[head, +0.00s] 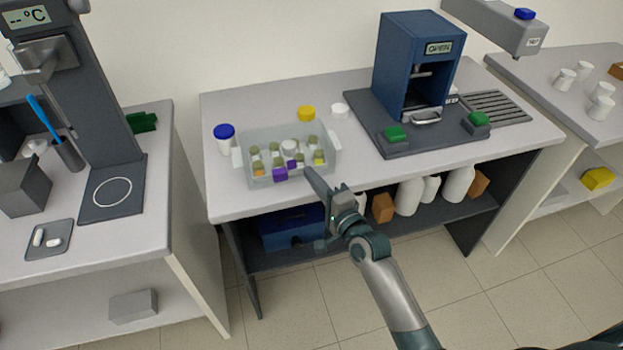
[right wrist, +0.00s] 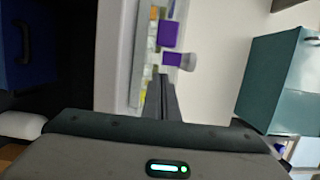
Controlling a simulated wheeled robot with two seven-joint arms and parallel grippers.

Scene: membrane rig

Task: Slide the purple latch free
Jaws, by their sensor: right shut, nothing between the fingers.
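The purple latch (head: 280,174) is on the front wall of a translucent box (head: 255,179) on the middle table. It has a larger block and a smaller knob to the right; in the right wrist view the purple block (right wrist: 168,35) and the knob (right wrist: 189,60) show ahead of the fingers. My right gripper (head: 309,172) is shut and empty, its fingertips just right of the latch. The right wrist view shows its closed fingers (right wrist: 166,88) pointing towards the latch; I cannot tell if they touch it. My left gripper is not in view.
The box holds several capped vials. A blue-lidded jar (head: 224,138), a yellow cap (head: 306,113) and a white cap (head: 340,110) stand around it. A blue press (head: 416,60) with green buttons stands to the right. The table's front strip is clear.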

